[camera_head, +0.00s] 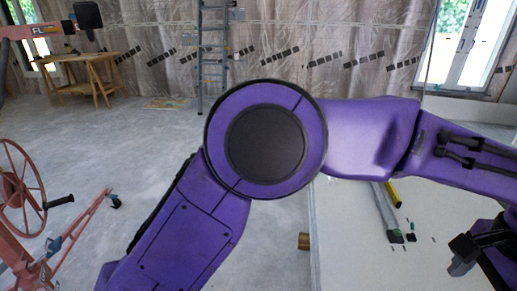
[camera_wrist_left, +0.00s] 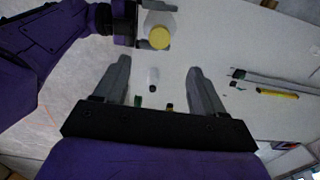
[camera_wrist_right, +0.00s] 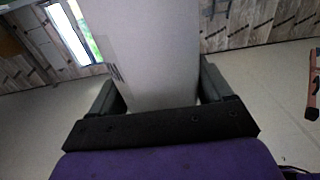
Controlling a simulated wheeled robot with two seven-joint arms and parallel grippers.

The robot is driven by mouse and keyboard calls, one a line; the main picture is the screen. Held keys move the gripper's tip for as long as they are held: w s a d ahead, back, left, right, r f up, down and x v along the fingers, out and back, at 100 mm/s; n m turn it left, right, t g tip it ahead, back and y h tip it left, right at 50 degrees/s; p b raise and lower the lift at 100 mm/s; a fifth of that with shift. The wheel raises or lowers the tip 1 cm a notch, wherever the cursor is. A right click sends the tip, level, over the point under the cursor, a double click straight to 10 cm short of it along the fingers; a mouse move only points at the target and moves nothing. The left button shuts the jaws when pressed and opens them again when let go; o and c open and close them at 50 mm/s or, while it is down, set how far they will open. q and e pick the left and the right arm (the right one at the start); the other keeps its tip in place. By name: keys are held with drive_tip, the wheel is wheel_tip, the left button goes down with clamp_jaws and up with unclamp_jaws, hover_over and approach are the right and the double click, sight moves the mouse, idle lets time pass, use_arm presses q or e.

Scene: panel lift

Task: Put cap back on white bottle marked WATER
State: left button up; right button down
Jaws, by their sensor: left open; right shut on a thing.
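In the left wrist view, my left gripper (camera_wrist_left: 158,90) is open and empty, its fingers apart above the white panel surface. I cannot tell whether the yellow top is a seated cap. In the right wrist view, my right gripper (camera_wrist_right: 160,95) is shut on the white bottle (camera_wrist_right: 158,50), which fills the space between its fingers. Dark lettering shows partly at its left side; the word is not readable. The bottle is not visible in the head view.
A small white item with a dark end (camera_wrist_left: 152,78) lies between my left fingers. A grey tool (camera_wrist_left: 272,79) and a yellow tool (camera_wrist_left: 277,93) lie to the right on the white surface (camera_head: 345,235). A ladder (camera_head: 213,50) and a wooden trestle table (camera_head: 92,75) stand farther back.

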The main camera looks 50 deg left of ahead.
use_arm(q)
drive_tip(key=s+a+f+n+h, duration=0.1)
drive_tip(key=s+a+f+n, duration=0.25)
drive_tip(key=f, duration=0.75)
drive_tip(key=s+a+f+n+g+h, duration=0.15)
drive_tip(key=a+f, duration=0.35)
drive_tip(key=f, duration=0.7)
drive_tip(key=s+a+f+n, duration=0.3)
drive_tip(key=a+f+n, duration=0.15)
drive_tip(key=f, duration=0.65)
drive_tip(key=s+a+f+n+t+y, duration=0.1)
drive_tip(key=s+a+f+n+t, duration=0.25)
drive_tip(key=s+a+f, duration=0.55)
drive_tip(key=s+a+r+n+y, duration=0.1)
drive_tip(key=s+a+n+y, duration=0.1)
drive_tip(key=a, duration=0.5)
drive_tip(key=s+a+r+n+t+y, duration=0.1)
drive_tip(key=s+a+n+y, duration=0.1)
drive_tip(key=s+a, duration=0.3)
drive_tip(key=shift+a+r+y, duration=0.25)
drive_tip(key=shift+a+y, duration=0.2)
drive_tip(key=shift+a, duration=0.45)
drive_tip(key=shift+s, duration=0.1)
